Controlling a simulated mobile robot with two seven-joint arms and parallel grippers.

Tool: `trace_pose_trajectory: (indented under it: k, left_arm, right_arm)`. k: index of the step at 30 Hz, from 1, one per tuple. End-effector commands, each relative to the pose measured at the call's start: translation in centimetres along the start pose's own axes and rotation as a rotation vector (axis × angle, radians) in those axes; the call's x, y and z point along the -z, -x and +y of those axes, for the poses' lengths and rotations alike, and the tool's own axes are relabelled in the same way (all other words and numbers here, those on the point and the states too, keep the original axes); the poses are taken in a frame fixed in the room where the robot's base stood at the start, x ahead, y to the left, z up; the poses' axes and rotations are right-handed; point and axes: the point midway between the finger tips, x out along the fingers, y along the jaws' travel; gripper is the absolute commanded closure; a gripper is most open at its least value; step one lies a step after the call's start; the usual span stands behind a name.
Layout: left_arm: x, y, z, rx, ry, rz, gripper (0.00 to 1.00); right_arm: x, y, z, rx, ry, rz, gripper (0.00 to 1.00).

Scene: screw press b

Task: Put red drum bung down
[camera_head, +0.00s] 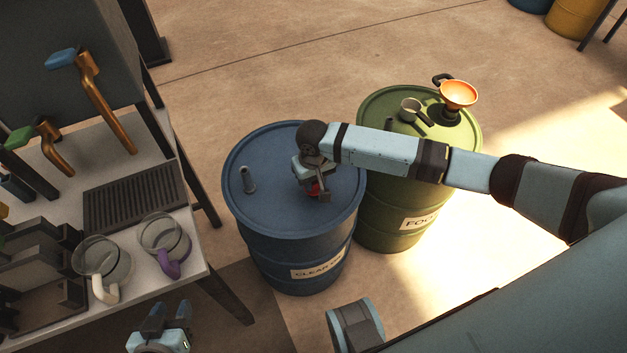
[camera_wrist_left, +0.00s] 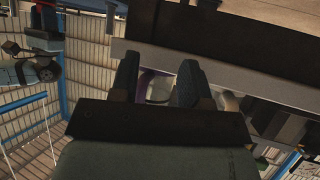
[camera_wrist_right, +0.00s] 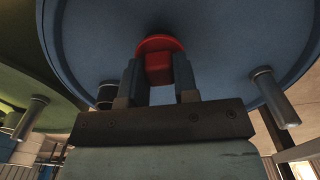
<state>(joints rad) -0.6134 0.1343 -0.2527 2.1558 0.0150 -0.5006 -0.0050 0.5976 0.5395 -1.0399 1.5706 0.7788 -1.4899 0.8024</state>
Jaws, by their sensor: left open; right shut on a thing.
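The red drum bung (camera_head: 313,189) is held by my right gripper (camera_head: 316,196) low over the right part of the blue drum's top (camera_head: 275,205). In the right wrist view the bung (camera_wrist_right: 160,60) sits between the two fingertips, with the blue lid behind it. I cannot tell whether it touches the lid. A dark opening (camera_wrist_right: 106,94) shows beside the left finger there. My left gripper (camera_head: 167,314) is open and empty at the lower left, in front of the bench.
A grey pipe stub (camera_head: 248,180) stands up on the blue lid. The green drum (camera_head: 400,215) right behind carries an orange funnel (camera_head: 458,94) and a metal scoop (camera_head: 411,108). The bench (camera_head: 190,262) at left holds two glass jugs (camera_head: 166,237) and a dark grate (camera_head: 133,198).

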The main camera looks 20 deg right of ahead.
Motion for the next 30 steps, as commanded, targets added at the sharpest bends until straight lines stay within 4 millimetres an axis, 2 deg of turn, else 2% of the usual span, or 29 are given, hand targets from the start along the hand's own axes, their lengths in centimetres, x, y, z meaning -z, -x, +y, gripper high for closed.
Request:
trace_pose_trajectory:
  k: [8, 9, 12, 22, 26, 30]
  left_arm:
    - [0.6, 0.3, 0.1, -0.001, -0.001, 0.007, 0.57]
    - [0.5, 0.2, 0.1, 0.0, -0.001, 0.006, 0.57]
    - [0.2, 0.1, 0.1, 0.0, -0.002, 0.002, 0.57]
    - [-0.5, -0.1, 0.1, 0.0, -0.001, -0.006, 0.57]
    - [0.1, 0.2, 0.1, 0.0, -0.002, -0.005, 0.57]
    - [0.6, 0.5, 0.0, 0.003, -0.006, -0.008, 0.57]
  right_arm:
    - [0.0, 0.0, -0.1, 0.001, 0.0, -0.001, 1.0]
    - [0.0, -0.1, 0.0, 0.001, 0.0, -0.001, 0.7]
    - [0.0, -0.1, 0.0, 0.001, 0.0, 0.0, 0.47]
    - [0.1, 0.1, 0.0, 0.0, 0.001, 0.002, 0.47]
    - [0.1, 1.9, -0.1, 0.001, 0.002, 0.002, 0.47]
    - [0.1, 4.9, -0.1, 0.002, 0.001, 0.003, 0.47]
